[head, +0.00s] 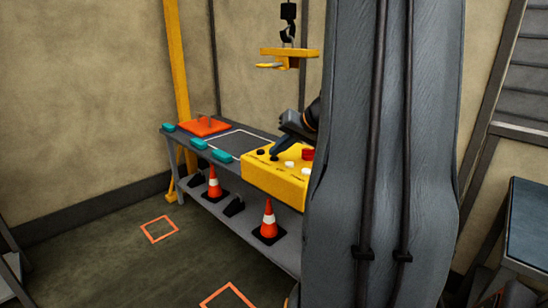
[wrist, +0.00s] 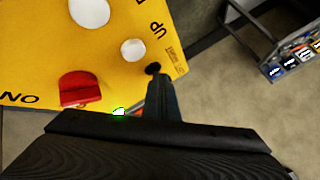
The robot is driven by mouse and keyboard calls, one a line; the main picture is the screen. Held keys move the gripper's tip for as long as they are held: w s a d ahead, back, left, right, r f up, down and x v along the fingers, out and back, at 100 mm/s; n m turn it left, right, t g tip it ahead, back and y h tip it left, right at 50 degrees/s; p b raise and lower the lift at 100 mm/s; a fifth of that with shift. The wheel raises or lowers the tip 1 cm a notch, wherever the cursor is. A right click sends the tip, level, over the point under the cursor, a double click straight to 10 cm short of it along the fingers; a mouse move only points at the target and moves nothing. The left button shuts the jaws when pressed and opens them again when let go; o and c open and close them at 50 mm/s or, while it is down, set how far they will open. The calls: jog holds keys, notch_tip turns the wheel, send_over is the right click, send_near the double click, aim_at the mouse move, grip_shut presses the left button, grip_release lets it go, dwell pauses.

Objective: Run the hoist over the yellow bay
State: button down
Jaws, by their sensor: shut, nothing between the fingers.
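The yellow control box (head: 279,182) sits at the bench's front edge, with black and white buttons and a red control (head: 308,153) on top. The wrist view shows its yellow face (wrist: 40,45) with a red knob (wrist: 80,89), white buttons, a lit green lamp (wrist: 119,112) and upside-down "UP" and "ON" lettering. My gripper (head: 276,153) is shut, its tip low over the box's black buttons. In the wrist view my gripper (wrist: 156,80) ends by a small black spot; contact cannot be told. The hoist hook (head: 288,12) hangs above a yellow fixture (head: 290,52). No yellow bay is identifiable.
The grey bench (head: 175,143) holds an orange plate (head: 204,126) and teal blocks (head: 222,156). Traffic cones (head: 268,220) stand on its lower shelf. A yellow post (head: 178,75) rises behind. Orange squares (head: 160,229) mark the open floor. My arm hides the bench's right part.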

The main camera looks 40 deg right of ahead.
aim_at(278, 159)
dwell(0.4)
jog(key=shift+r+p, duration=0.3)
jog(key=shift+r, duration=0.55)
jog(key=shift+r, duration=0.1)
notch_tip(278, 159, up, 5)
jog(key=p, duration=0.2)
jog(key=shift+p, duration=0.3)
dwell(1.2)
